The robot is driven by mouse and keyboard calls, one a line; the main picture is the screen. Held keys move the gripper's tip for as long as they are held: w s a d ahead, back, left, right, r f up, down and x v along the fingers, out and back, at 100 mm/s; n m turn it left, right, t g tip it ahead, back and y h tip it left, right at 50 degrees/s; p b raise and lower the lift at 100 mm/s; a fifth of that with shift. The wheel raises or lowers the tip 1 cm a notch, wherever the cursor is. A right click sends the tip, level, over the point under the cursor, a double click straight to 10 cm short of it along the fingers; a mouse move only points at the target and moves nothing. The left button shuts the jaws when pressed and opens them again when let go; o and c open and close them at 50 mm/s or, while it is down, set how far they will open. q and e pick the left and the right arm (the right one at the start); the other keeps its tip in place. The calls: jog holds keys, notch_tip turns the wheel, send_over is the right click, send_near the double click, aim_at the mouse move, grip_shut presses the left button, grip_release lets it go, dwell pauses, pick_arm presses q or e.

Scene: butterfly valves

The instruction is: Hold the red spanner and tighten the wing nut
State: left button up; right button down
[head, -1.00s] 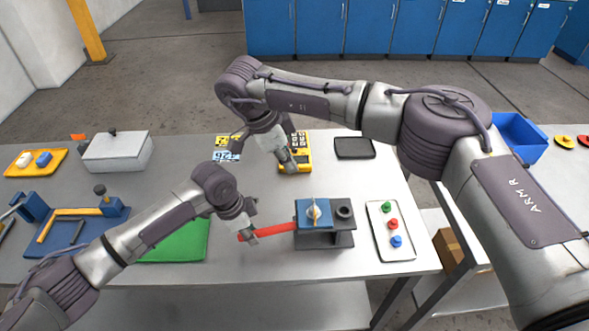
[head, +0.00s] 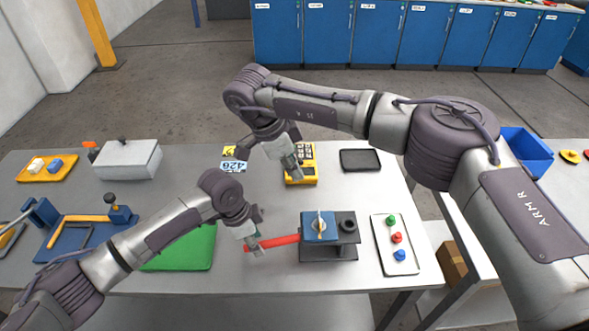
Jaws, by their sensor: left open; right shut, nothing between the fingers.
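The red spanner (head: 284,240) lies nearly level, its right end against the left side of a dark valve fixture. My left gripper (head: 256,247) is open at the spanner's left end; I cannot tell whether its fingers touch the spanner. The wing nut (head: 320,223) sits on a blue plate (head: 310,234) on top of the dark fixture (head: 332,250). My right gripper (head: 292,172) is shut and empty, above and behind the fixture, in front of a yellow device.
The yellow device (head: 304,176) and a black tray (head: 360,160) stand behind the fixture. A white tray (head: 382,229) with green, red and blue knobs lies to the right. A green mat (head: 190,250) is at left. A blue bin (head: 526,150) stands farther right.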

pick_arm(q)
jog(key=shift+r+p, duration=2.45)
jog(key=shift+r, duration=0.25)
jog(key=shift+f, duration=0.1)
